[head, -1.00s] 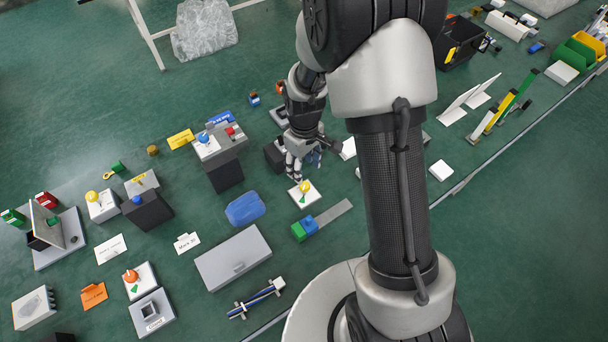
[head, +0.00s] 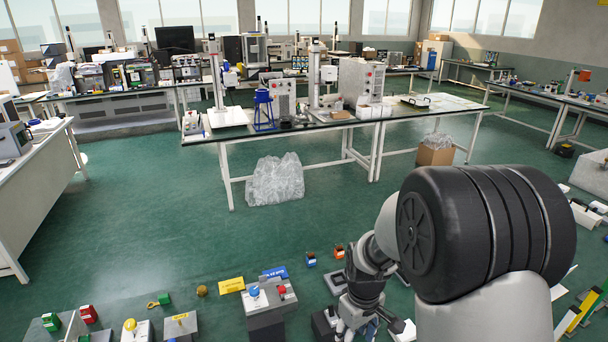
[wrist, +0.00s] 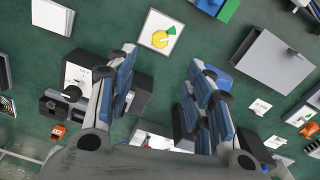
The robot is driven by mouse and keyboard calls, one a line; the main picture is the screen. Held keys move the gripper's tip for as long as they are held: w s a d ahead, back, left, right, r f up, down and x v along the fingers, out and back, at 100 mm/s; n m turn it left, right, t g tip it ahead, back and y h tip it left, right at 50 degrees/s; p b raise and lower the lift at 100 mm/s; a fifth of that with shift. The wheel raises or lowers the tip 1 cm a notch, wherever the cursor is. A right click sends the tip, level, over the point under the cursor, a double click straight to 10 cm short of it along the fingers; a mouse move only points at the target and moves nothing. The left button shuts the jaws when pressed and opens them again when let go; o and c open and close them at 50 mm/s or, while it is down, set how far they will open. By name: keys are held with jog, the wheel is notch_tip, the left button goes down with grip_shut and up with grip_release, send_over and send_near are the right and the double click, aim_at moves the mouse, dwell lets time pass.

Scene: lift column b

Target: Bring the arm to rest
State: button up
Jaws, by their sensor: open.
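My gripper (wrist: 162,88) is open in the wrist view, its two blue-padded fingers spread apart with nothing between them. In front of the fingertips, on the green floor below, lies a white plate with a yellow knob (wrist: 160,39). In the head view my gripper (head: 357,326) hangs low near the bottom edge, pointing down among the devices. Its fingertips are partly cut off there. My arm bends over at the lower right of that view.
A control box with red and blue buttons (head: 268,303) stands left of my gripper. A yellow sign (head: 231,285) lies beyond it. A grey box (wrist: 274,64) shows in the wrist view.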

jog(key=s+r+m+t, duration=0.15)
jog(key=s+r, duration=0.25)
jog(key=r, duration=0.4)
jog(key=s+r+m+t, duration=0.15)
jog(key=s+r, duration=0.25)
jog(key=r, duration=0.4)
jog(key=s+r+m+t, duration=0.1)
jog(key=s+r+m, duration=0.2)
jog(key=s, duration=1)
notch_tip(320, 180, up, 3)
jog(key=shift+s+d+r, duration=0.1)
jog(key=shift+s+d, duration=0.05)
